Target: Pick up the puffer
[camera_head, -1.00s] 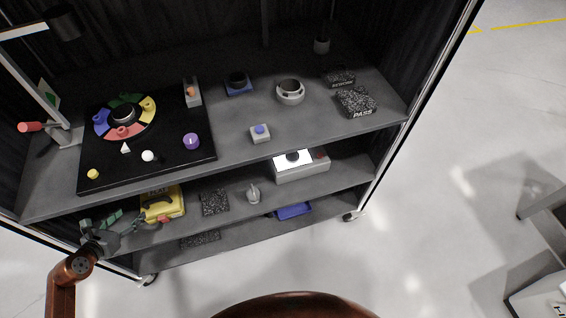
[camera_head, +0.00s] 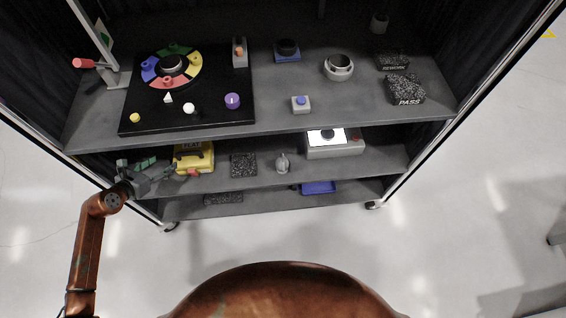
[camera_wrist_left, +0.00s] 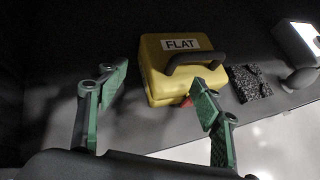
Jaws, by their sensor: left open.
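The puffer appears to be the small grey bulb with a pointed tip (camera_head: 282,163) standing on the middle shelf, right of a black speckled pad. In the left wrist view it shows partly as a rounded grey shape (camera_wrist_left: 301,80) near the right edge. My left gripper (camera_head: 158,170) is at the left end of the middle shelf, well left of the puffer, with the yellow case between. In the wrist view its green-padded fingers (camera_wrist_left: 160,92) are apart with nothing between them. My right gripper is not in view.
A yellow case marked FLAT (camera_wrist_left: 185,75) with a dark handle lies just ahead of my left gripper. A speckled pad (camera_head: 243,165) and a grey device with a lit screen (camera_head: 335,148) flank the puffer. The upper shelf (camera_head: 275,105) overhangs; a blue tray (camera_head: 318,188) is below.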

